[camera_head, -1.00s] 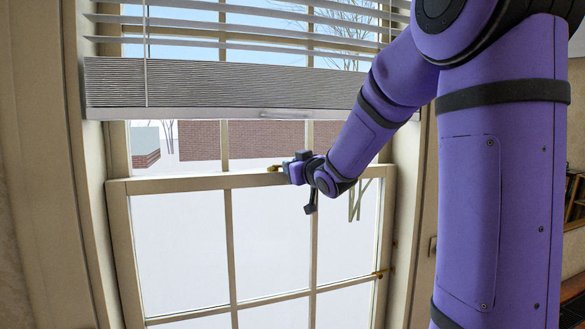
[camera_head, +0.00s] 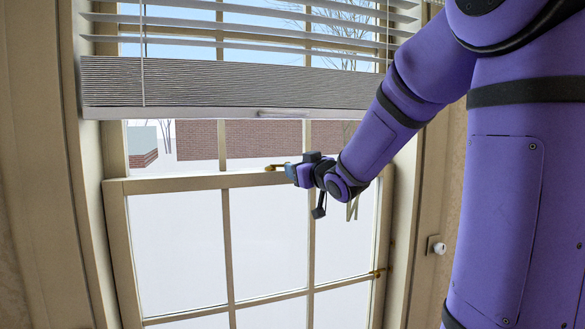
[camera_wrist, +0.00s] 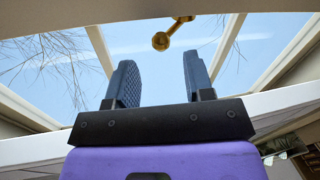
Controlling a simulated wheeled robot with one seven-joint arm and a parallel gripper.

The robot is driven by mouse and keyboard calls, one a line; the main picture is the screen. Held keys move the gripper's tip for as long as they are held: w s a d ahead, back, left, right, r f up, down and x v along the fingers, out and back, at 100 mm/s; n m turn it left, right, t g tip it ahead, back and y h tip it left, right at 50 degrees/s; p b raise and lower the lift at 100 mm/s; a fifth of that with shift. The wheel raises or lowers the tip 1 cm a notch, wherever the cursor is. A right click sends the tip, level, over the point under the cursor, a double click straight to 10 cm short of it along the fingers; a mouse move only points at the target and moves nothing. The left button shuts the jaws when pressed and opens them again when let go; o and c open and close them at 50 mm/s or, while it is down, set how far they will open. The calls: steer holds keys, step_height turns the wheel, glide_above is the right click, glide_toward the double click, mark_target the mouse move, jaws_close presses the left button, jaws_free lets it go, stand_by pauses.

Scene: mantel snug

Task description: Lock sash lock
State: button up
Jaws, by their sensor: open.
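The brass sash lock (camera_head: 277,167) sits on the top rail of the lower window sash in the head view. In the wrist view, its rounded brass knob and arm (camera_wrist: 161,41) hang from the rail, just beyond the fingertips. My gripper (camera_head: 291,169) is beside the lock's right end in the head view. In the wrist view, the two dark fingers of my gripper (camera_wrist: 157,61) stand apart with nothing between them. The knob lies roughly in line with the gap, nearer the left finger. I cannot tell whether a finger touches the lock.
A partly raised blind (camera_head: 230,85) hangs above the lower sash (camera_head: 165,184). A small brass fitting (camera_head: 378,272) is on the sash's right side. A white knob (camera_head: 437,247) is on the right wall. The space left of the lock along the rail is clear.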

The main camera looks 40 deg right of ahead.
steer(key=s, duration=0.6)
steer(key=shift+s+a, duration=0.25)
stand_by(0.3)
